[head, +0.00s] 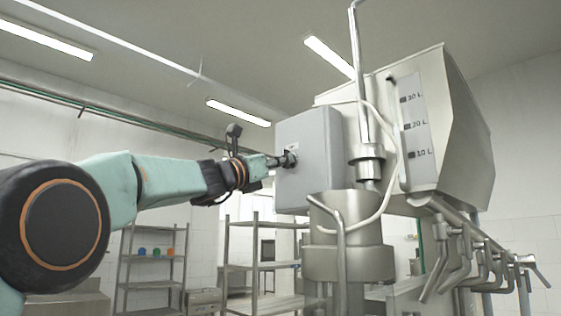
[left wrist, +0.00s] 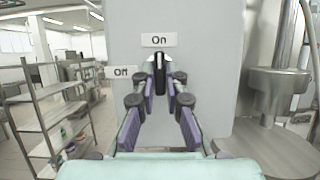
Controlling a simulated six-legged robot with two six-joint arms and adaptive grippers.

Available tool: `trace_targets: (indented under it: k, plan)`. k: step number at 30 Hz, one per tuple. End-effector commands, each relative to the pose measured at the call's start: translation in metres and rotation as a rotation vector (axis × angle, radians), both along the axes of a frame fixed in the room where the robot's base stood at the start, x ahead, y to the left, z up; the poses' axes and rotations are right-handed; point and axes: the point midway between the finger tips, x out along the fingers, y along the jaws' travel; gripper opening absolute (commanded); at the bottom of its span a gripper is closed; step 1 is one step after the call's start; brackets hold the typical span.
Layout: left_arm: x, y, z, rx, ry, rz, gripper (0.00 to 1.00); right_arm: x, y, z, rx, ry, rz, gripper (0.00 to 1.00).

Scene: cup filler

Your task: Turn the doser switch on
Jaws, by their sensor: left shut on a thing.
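The doser switch (left wrist: 160,72) is a dark knob on the face of a grey control box, pointing up at the "On" label (left wrist: 159,40) in the left wrist view. The "Off" label (left wrist: 121,73) is to its left. My left gripper (left wrist: 160,88) is shut on the switch, one finger on each side. In the head view the left gripper (head: 283,160) reaches the side of the grey box (head: 316,150), and its fingers partly hide the switch. My right gripper is in neither view.
The steel doser tank (head: 450,130) with litre marks stands right of the box, with a pipe and hose before it. Several taps (head: 470,260) hang below. Metal shelves (head: 260,266) stand behind, and also at the left of the wrist view (left wrist: 45,110).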

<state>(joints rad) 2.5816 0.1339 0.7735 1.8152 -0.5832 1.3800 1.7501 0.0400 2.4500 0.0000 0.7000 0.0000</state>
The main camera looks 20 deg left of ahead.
Motion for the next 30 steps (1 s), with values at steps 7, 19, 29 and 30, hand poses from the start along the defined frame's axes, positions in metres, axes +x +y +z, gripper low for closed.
trace_targets:
  k: [7,19,29,30]
  plan:
    - [-0.002,0.001,0.005,-0.002,-0.008,0.002,0.27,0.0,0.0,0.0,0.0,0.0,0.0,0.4]
    - [-0.001,0.001,0.002,-0.002,-0.002,0.001,0.34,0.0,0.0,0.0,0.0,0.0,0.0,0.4]
    - [-0.02,0.011,-0.006,-0.004,0.0,0.001,0.34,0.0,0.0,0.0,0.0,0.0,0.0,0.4]
    - [-0.023,0.012,-0.008,-0.005,-0.002,0.001,0.34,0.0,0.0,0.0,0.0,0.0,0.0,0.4]
